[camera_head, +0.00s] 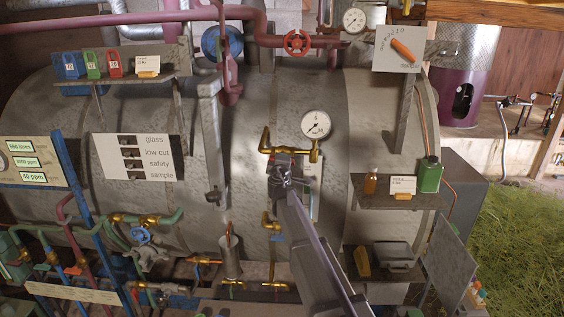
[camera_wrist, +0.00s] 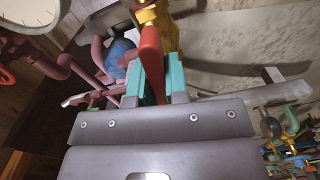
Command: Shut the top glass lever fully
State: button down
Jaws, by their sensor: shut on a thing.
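The top glass lever (camera_wrist: 152,58) is a flat red-orange handle in the wrist view. It joins the brass valve fitting (camera_wrist: 146,14) at the top of the picture and runs down between my fingers. My gripper (camera_wrist: 154,76), with teal finger pads, is shut on the lever. In the head view the brass top fitting (camera_head: 264,140) is on the front of the large grey drum, left of and below a round pressure gauge (camera_head: 316,124). My gripper (camera_head: 284,172) is just below that fitting there and hides the lever. The lever's exact angle is hard to tell.
Lower brass fittings (camera_head: 270,252) sit below my gripper. A shelf (camera_head: 385,192) with an amber bottle (camera_head: 371,182) and green can (camera_head: 430,174) stands to the right. A grey upright bar (camera_head: 213,140) is on the left. A red handwheel (camera_head: 296,43) is above.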

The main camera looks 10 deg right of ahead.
jog(key=m, duration=1.2)
jog(key=shift+m, duration=2.1)
jog(key=c, duration=1.1)
grip_release()
jog(key=v, duration=1)
jog(key=shift+s+a, duration=0.15)
jog(key=shift+s, duration=0.2)
